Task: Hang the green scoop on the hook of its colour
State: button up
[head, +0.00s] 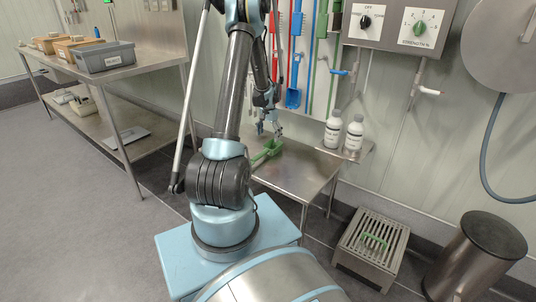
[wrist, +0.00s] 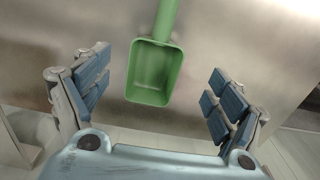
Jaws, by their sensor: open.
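The green scoop (head: 272,148) lies on the steel table below the wall rack. In the wrist view the scoop (wrist: 155,72) shows its open bowl between my fingers, with its handle running up out of the frame. My gripper (head: 270,129) is just above the scoop in the head view. In the wrist view my gripper (wrist: 158,82) is open, its blue-padded fingers apart from the scoop on both sides. On the wall, a green strip (head: 318,42) hangs beside blue and red ones. The hooks themselves are too small to make out.
A blue scoop (head: 293,97) hangs on the wall rack. Two white bottles (head: 333,129) stand on a small shelf right of the steel table (head: 300,178). A long bench (head: 130,70) is at left.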

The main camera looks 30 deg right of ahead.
aim_at(269, 149)
jog(key=shift+s+a+f, duration=0.1)
jog(key=shift+s+f, duration=0.05)
jog(key=shift+f, duration=2.1)
jog(key=shift+s+f, duration=0.1)
jog(key=shift+f, duration=2.1)
jog(key=c, duration=1.3)
jog(key=shift+c, duration=0.5)
jog(key=shift+r, duration=0.15)
